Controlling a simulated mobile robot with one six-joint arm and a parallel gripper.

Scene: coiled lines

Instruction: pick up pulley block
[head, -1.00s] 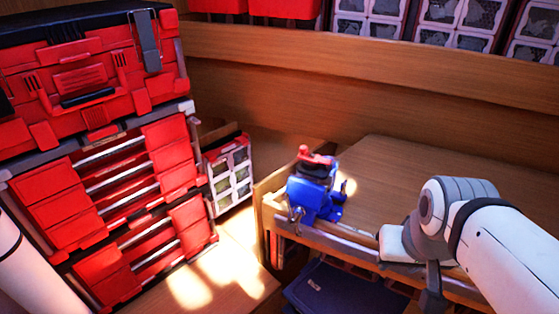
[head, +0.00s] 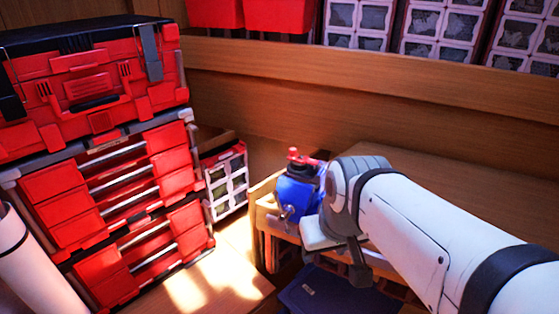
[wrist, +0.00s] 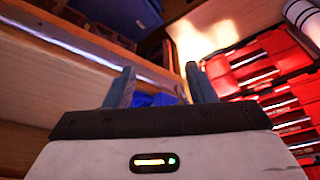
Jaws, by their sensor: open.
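I cannot make out a pulley block with certainty in either view. A blue vise-like device with a red top (head: 297,187) stands on the near left corner of the wooden bench; my arm hides its right side in the head view. My gripper (wrist: 161,78) is open, and its two dark fingers stand apart in the wrist view. A blue part (wrist: 155,99) shows between and beyond the fingers, apparently of the same device. I see nothing held. In the head view the fingertips are not clear behind my wrist.
A red tool chest stack (head: 95,170) stands at left, with a small organizer case (head: 226,180) behind it. A dark blue case (head: 325,292) lies below the bench. Wooden bench top (head: 440,170) behind my arm looks clear. Bins and organizers line the upper shelf.

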